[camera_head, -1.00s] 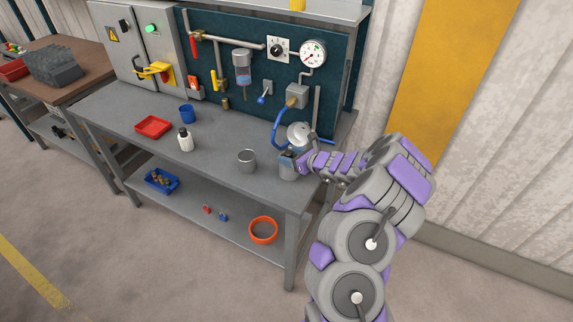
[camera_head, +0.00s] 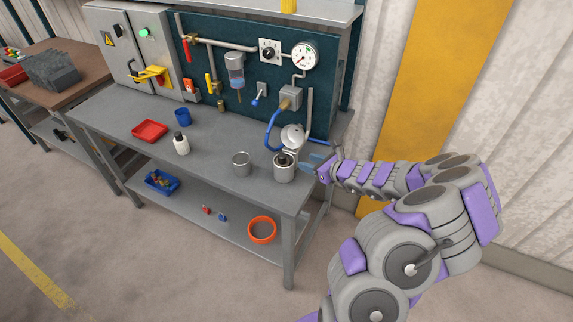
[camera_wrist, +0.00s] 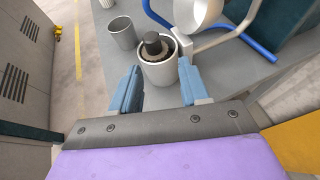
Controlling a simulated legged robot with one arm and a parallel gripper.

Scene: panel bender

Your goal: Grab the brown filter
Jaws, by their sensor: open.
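A grey cylindrical canister (camera_head: 284,173) stands at the right end of the bench. A ring-shaped filter with a brownish pleated rim and a dark top (camera_head: 284,159) sits inside its open mouth. In the wrist view, the filter (camera_wrist: 155,48) shows in the canister (camera_wrist: 158,74), straight ahead of the fingers. My gripper (camera_head: 311,165) is just right of the canister in the head view. The filter's lower part is hidden inside the canister.
An empty metal cup (camera_head: 241,165) stands left of the canister. A round pale lid-like part (camera_head: 293,135) and a blue hose (camera_head: 270,130) are close behind. A white bottle (camera_head: 181,144) and red tray (camera_head: 149,131) are farther left.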

